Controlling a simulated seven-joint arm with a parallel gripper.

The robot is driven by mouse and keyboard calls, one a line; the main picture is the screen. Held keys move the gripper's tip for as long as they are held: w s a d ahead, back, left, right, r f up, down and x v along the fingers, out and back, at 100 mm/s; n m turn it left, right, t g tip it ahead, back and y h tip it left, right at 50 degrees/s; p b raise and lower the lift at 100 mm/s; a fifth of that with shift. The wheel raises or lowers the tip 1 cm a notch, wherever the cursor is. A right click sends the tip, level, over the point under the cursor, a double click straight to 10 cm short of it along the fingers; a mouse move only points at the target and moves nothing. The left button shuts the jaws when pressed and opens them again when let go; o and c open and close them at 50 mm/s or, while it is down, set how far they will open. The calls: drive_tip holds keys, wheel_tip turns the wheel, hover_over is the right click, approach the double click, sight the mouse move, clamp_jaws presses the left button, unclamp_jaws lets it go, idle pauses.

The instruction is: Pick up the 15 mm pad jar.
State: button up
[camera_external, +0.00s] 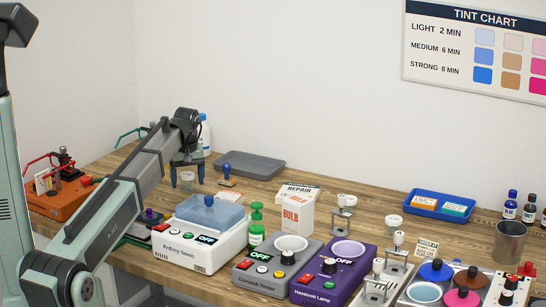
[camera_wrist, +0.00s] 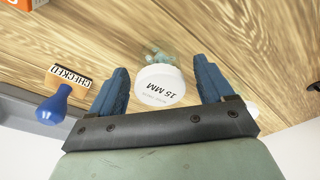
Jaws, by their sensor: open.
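The 15 mm pad jar (camera_wrist: 160,85) has a white lid reading "15 MM", and small pale blue pieces show past its edge in the wrist view. In the external view the jar (camera_external: 187,181) stands on the wooden bench at the back left. My gripper (camera_wrist: 160,66) is open, with one blue finger on each side of the jar and a gap to both. In the external view my gripper (camera_external: 187,176) points down over the jar; I cannot tell exactly how far the fingertips reach below the lid.
A blue-handled stamp (camera_external: 226,175) stands close by on the right, near a grey tray (camera_external: 250,163). A bottle (camera_external: 205,137) is behind my gripper. A white and blue device (camera_external: 198,236) stands in front. Something pale is partly hidden behind one finger in the wrist view.

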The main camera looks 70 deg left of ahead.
drive_tip(key=shift+f, duration=0.2)
drive_tip(key=c, duration=1.1)
drive_tip(key=shift+r, duration=0.15)
